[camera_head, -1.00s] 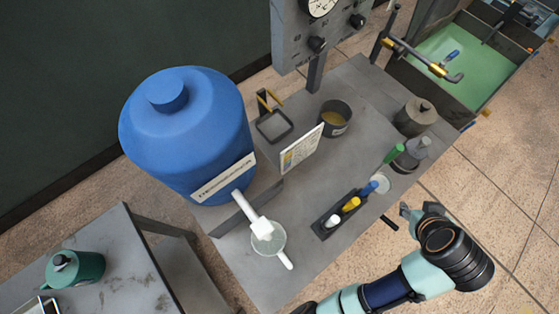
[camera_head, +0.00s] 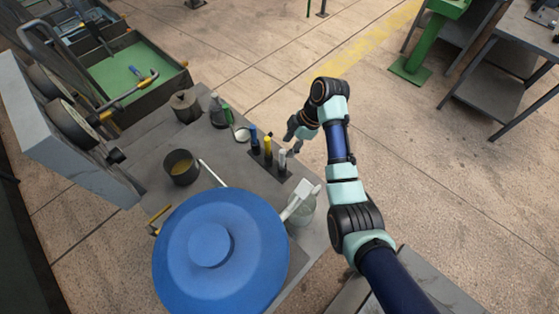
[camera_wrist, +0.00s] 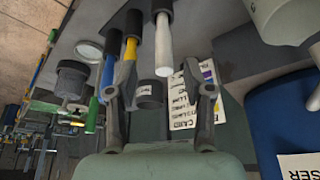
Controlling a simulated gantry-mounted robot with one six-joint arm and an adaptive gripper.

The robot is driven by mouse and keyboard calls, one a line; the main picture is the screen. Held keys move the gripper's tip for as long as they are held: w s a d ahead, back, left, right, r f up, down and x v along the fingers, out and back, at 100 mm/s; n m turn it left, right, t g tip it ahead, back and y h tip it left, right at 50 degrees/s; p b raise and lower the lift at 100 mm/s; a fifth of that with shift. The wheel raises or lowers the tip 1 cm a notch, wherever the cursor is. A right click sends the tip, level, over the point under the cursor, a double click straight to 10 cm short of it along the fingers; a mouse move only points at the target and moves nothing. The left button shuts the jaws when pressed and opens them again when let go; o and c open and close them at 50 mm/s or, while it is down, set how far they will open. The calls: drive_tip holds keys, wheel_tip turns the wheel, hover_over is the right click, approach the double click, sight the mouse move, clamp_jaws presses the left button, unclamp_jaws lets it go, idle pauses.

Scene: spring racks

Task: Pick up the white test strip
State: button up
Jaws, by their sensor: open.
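The white test strip (camera_head: 282,158) stands in a dark holder (camera_head: 257,160), beside a yellow one (camera_head: 268,149) and a blue one (camera_head: 254,139). In the wrist view the white strip (camera_wrist: 163,42) shows as a thick white stick with its end towards me. My gripper (camera_wrist: 160,73) is open, and the strip's end appears between its fingertips. In the head view my gripper (camera_head: 296,138) hangs at the bench edge near the holder, partly hidden by my arm. Contact with the strip cannot be told.
A big blue drum (camera_head: 220,250) stands near the holder, with a glass jar (camera_head: 303,209) beside it. A dark pot (camera_head: 181,166), a lidded canister (camera_head: 185,106) and a green bottle (camera_head: 228,115) stand on the bench.

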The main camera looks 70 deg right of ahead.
sight(283, 156)
drive_tip(key=x, duration=0.5)
drive_tip(key=shift+a+f, duration=0.3)
drive_tip(key=c, duration=0.9)
